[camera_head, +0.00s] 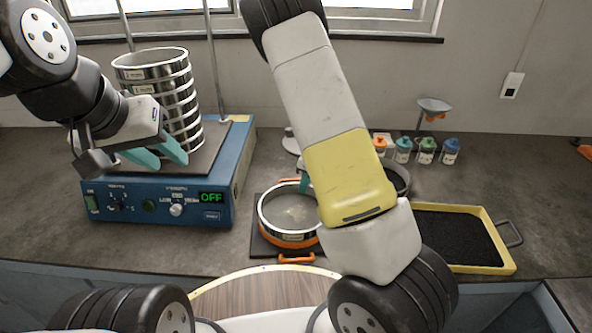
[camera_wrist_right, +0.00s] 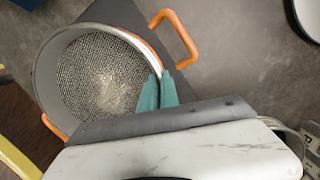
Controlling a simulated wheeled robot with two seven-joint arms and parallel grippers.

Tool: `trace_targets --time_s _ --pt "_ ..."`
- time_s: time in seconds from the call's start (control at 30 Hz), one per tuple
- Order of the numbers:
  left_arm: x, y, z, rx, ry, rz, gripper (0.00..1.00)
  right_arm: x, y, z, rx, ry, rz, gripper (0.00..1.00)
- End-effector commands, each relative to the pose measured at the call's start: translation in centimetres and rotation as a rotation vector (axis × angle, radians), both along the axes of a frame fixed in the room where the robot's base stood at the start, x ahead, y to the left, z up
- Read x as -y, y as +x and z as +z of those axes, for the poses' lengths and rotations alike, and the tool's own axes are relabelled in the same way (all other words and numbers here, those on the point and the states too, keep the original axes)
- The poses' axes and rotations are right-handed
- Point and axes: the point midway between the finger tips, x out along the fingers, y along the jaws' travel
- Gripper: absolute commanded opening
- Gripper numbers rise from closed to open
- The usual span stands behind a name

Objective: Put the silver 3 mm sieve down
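A round silver sieve (camera_head: 266,217) with a coarse wire mesh sits at the front centre, over an orange ring with orange handles (camera_head: 297,258) on a dark square mat (camera_head: 262,248). In the right wrist view the mesh of the sieve (camera_wrist_right: 95,75) shows, with pale material at its middle. My right gripper (camera_wrist_right: 158,92) has its teal fingers close together, one on each side of the sieve's wall. In the head view my right arm hides part of the sieve. My left gripper (camera_head: 158,155) is open and empty, in front of the sieve stack. The size label is unreadable.
A blue shaker (camera_head: 210,185) with an "OFF" display carries a tall stack of silver sieves (camera_head: 180,100) between rods. A yellow-rimmed black tray (camera_head: 487,268) lies at the right. Several small capped bottles (camera_head: 427,152) and a pan on a stand (camera_head: 434,104) stand behind it.

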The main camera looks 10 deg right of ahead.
Motion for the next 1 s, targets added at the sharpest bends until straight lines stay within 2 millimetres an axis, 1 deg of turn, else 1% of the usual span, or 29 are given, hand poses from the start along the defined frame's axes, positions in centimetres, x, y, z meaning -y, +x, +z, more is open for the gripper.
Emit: trace_targets --time_s 0.17,0.2,0.27,0.3,0.57,0.67,0.77,0.87,1.0 --pt "0.0 0.0 0.0 0.0 0.0 0.0 0.36 0.0 0.0 -0.3 -0.001 0.001 -0.001 0.0" --pt "0.0 0.0 0.0 0.0 0.0 0.0 0.36 0.0 0.0 -0.3 -0.001 0.0 -0.001 0.11" --pt "0.0 0.0 0.0 0.0 0.0 0.0 0.36 0.0 0.0 -0.3 -0.001 0.0 -0.001 0.23" --pt "0.0 0.0 0.0 0.0 0.0 0.0 0.36 0.0 0.0 -0.3 -0.001 0.0 -0.001 0.27" --pt "0.0 0.0 0.0 0.0 0.0 0.0 0.36 0.0 0.0 -0.3 -0.001 0.0 0.0 0.27" --pt "0.0 0.0 0.0 0.0 0.0 0.0 0.36 -0.1 0.0 0.1 0.0 0.0 0.001 0.27" --pt "0.0 0.0 0.0 0.0 0.0 0.0 0.36 0.1 -0.1 1.2 0.001 0.002 0.001 0.27" --pt "0.0 0.0 0.0 0.0 0.0 0.0 0.36 0.3 -0.2 3.1 0.003 0.002 0.001 0.27" --pt "0.0 0.0 0.0 0.0 0.0 0.0 0.36 0.7 -0.4 6.2 0.004 0.002 0.003 0.27"
